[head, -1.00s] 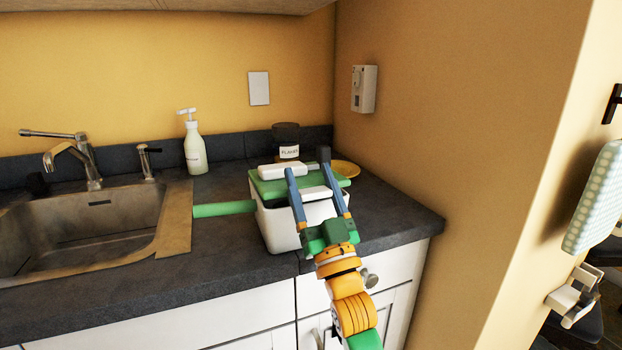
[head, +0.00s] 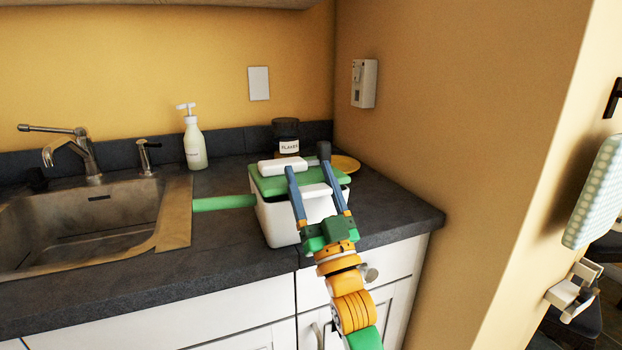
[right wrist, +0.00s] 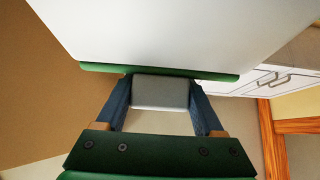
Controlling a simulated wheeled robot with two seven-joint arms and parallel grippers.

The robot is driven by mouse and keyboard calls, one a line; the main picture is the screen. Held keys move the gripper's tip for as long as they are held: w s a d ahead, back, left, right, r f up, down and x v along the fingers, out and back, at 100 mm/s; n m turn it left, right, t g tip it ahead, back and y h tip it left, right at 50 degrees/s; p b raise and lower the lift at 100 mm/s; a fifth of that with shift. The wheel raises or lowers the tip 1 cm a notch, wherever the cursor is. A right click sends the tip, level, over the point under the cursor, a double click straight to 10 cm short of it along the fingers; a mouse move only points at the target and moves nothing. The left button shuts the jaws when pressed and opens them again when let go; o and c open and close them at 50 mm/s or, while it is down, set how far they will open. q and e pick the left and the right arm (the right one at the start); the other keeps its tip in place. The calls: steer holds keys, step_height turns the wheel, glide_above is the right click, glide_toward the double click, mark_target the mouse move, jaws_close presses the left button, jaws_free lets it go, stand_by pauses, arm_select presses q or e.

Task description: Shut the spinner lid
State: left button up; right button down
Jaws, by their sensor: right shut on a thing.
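The spinner is a white box (head: 277,222) with a green lid (head: 270,185), standing on the dark counter. A white block (head: 282,166) sits on the lid's far left part. The lid lies over the box top; I cannot tell if it is fully seated. My right gripper (head: 309,180) reaches in from the front, its blue fingers on either side of a white tab (head: 316,190) at the lid's front. In the right wrist view the fingers grip this pale tab (right wrist: 161,92) beside the green lid edge (right wrist: 160,71). My left gripper is out of view.
A green bar (head: 224,203) lies left of the box, beside the sink (head: 120,215). A soap bottle (head: 195,148), a dark jar labelled FLAKES (head: 287,138) and a yellow plate (head: 345,164) stand behind. The wall is close on the right. Counter right of the box is clear.

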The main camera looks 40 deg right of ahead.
steer(key=shift+f, duration=0.1)
jaws_free()
steer(key=shift+w, duration=0.1)
steer(key=b+v, duration=0.2)
steer(key=v, duration=0.5)
steer(key=shift+f, duration=0.1)
